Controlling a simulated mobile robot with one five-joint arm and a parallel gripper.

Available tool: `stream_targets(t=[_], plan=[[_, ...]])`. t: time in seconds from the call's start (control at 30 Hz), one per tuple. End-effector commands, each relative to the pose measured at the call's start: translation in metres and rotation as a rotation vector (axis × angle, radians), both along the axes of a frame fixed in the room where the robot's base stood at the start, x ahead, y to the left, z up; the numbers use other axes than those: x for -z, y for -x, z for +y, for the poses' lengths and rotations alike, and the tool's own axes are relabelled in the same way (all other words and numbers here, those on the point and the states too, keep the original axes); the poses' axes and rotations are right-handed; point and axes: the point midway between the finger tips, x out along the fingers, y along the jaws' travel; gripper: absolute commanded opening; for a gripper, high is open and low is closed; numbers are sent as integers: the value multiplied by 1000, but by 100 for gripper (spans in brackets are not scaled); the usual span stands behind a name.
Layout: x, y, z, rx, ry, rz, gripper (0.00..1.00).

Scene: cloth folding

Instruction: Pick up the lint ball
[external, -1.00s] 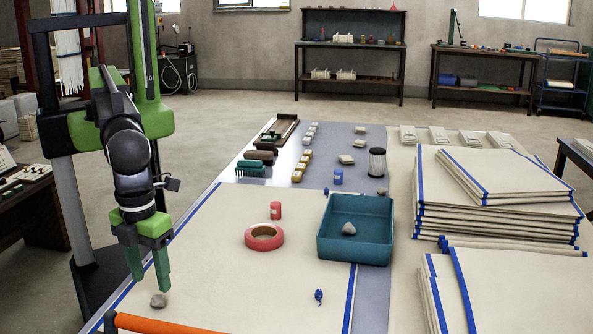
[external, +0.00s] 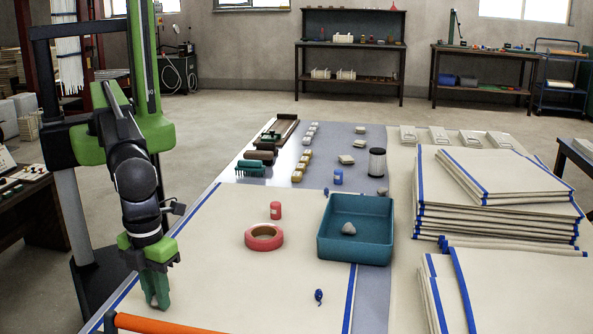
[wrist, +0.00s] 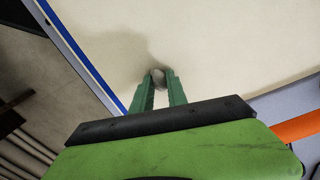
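The lint ball (wrist: 158,76) is a small grey lump. In the wrist view it sits between my gripper's two green fingertips (wrist: 158,80), which appear to touch it on both sides. In the external view my gripper (external: 157,300) points down at the near left part of the cream cloth (external: 215,270), its fingers close together. There the fingers hide most of the ball. The ball is at about cloth level; I cannot tell whether it still touches the cloth.
A teal bin (external: 335,250) holds another grey lump (external: 348,229). A red tape ring (external: 264,238), a red spool (external: 276,210) and a blue thread tangle (external: 319,296) lie on the table. An orange bar (external: 165,324) crosses the near edge. Folded cloths (external: 490,200) are stacked at right.

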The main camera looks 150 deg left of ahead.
Motion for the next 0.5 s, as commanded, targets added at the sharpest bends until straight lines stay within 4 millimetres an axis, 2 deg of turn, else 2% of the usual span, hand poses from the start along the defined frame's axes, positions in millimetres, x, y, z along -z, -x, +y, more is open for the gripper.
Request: stream_targets(t=[0.03, 0.1, 0.5], plan=[[0, 0, 0, 0, 0, 0, 8], [0, 0, 0, 0, 0, 0, 0], [0, 0, 0, 0, 0, 0, 0]])
